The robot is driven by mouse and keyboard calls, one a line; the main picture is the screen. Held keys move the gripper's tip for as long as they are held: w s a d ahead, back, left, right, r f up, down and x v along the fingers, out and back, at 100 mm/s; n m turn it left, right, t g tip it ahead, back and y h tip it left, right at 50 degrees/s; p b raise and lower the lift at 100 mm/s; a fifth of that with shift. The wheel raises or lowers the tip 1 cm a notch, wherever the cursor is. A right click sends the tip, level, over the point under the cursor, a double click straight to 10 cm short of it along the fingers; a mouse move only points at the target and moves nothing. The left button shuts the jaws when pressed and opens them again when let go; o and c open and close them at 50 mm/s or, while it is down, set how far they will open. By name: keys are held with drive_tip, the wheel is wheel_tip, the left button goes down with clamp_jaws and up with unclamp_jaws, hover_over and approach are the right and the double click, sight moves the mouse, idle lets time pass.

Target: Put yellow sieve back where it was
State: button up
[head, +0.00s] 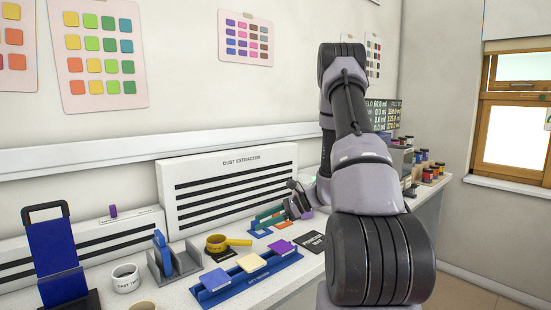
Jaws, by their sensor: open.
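The yellow sieve (216,242) is on the white bench, left of the middle in the head view, with its handle pointing right. A dark card (222,256) shows just below its ring; I cannot tell whether the sieve rests on it. My gripper (297,203) is to the right of the sieve and well apart from it, low over the bench. It is open and small in the view, with its fingers partly hidden by the arm. The sieve is not in it.
A blue rack (244,275) with coloured tiles stands in front of the sieve. A black card labelled "POWDER TRAY" (310,241) lies near the front edge. A grey holder (170,265) and white cup (125,279) are left. The dust extractor (229,190) stands behind.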

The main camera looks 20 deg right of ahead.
drive_tip(key=s+a+r+n+t+h, duration=0.1)
drive_tip(key=s+a+r+n+h, duration=0.1)
drive_tip(key=s+r+n+h, duration=0.3)
drive_tip(key=s+a+r+n+t+h, duration=0.1)
drive_tip(key=s+r+n+h, duration=0.4)
drive_tip(key=s+r+n, duration=0.7)
drive_tip(key=s+a+r, duration=0.1)
drive_tip(key=s+r, duration=0.5)
drive_tip(key=r, duration=0.6)
drive_tip(key=shift+a+r, duration=0.2)
drive_tip(key=shift+r, duration=0.2)
